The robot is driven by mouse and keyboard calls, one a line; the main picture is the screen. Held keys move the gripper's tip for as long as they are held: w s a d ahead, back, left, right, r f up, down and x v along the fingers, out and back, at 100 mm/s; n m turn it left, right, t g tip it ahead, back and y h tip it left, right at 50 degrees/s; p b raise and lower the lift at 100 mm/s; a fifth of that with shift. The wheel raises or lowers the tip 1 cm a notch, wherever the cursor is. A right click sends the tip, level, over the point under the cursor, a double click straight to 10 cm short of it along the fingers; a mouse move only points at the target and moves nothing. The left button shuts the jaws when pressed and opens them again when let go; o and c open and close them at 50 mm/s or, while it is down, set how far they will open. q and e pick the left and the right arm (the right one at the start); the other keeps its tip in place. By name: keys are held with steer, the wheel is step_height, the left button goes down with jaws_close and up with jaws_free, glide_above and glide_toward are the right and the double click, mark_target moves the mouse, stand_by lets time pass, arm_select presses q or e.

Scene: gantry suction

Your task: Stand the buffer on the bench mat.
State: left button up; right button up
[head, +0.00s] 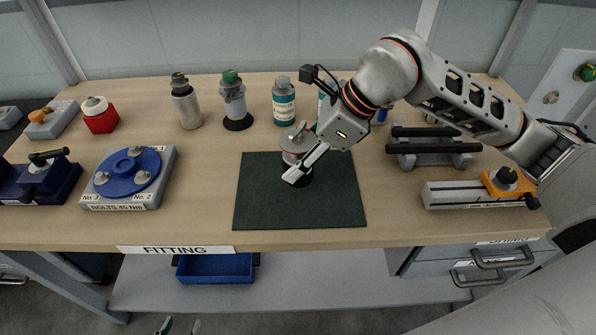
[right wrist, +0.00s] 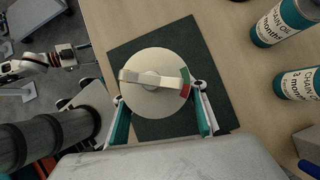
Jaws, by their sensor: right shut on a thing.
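The buffer, as I take it, is a pale round-topped piece (head: 294,138) over the bench mat in the head view. The right wrist view shows its cream disc (right wrist: 150,105) from above, with a bar across it and a red-green mark. My right gripper (head: 298,166) is shut on it, with one finger on each side in the wrist view. Its dark lower end is over the dark green bench mat (head: 260,210); whether it touches is unclear. The mat also shows in the wrist view (right wrist: 124,52). My left gripper (head: 180,326) is low at the head view's bottom edge, fingertips apart.
Behind the mat stand a grey bottle (head: 187,108), a green-topped piece (head: 234,102) and a teal-labelled bottle (head: 284,106). A blue bolt fixture (head: 128,177) is left; a black-railed stand (head: 432,150) and an orange-clamped fixture (head: 460,193) are right. The mat's left and front are clear.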

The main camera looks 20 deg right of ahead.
steer(key=shift+f, duration=2)
steer(key=o, duration=1.6)
steer(key=v, duration=1.2)
